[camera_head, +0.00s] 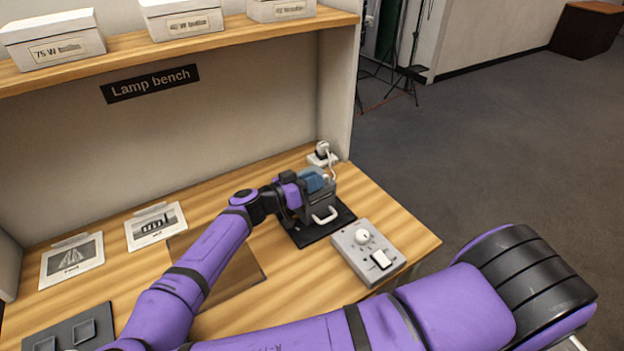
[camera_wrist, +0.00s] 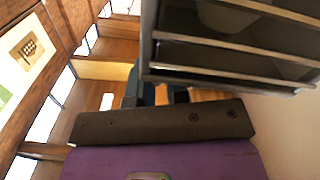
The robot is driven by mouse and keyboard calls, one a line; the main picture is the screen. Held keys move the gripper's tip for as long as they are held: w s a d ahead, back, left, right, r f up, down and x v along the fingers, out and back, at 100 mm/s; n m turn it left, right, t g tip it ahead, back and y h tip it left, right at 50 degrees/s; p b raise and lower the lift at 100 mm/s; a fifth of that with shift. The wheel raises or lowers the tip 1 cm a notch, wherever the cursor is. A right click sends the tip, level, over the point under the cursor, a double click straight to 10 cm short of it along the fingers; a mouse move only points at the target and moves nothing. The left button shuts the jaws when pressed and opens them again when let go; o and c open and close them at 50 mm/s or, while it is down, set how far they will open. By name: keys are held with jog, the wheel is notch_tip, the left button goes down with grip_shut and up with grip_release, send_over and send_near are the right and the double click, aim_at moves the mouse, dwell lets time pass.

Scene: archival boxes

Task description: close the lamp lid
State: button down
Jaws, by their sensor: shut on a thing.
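The lamp (camera_head: 322,206) is a small dark grey housing with a white handle (camera_head: 325,216) on its front, standing on a black base plate (camera_head: 314,236). A blue part (camera_head: 314,179) shows at its top. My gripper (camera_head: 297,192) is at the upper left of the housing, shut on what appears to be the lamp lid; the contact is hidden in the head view. In the wrist view, a dark slatted panel (camera_wrist: 235,55), seemingly the lid, fills the upper right, right by my fingertips (camera_wrist: 155,95). How far the lid stands open cannot be told.
A grey control box (camera_head: 367,252) with a white knob and switch stands right of the lamp. A plug in a white socket (camera_head: 322,155) is behind it. Cards (camera_head: 155,226) lie at the left on the wooden bench. A shelf (camera_head: 190,42) with white boxes runs above.

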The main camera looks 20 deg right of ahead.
jog(key=shift+s+f, duration=0.2)
jog(key=shift+f, duration=0.1)
jog(key=c, duration=1.2)
grip_release()
jog(key=shift+s+a, duration=0.1)
jog(key=shift+a+r, duration=0.1)
jog(key=shift+a, duration=0.35)
jog(key=s+a, duration=0.2)
jog(key=a, duration=0.7)
jog(key=shift+a, duration=0.35)
jog(key=shift+a, duration=0.1)
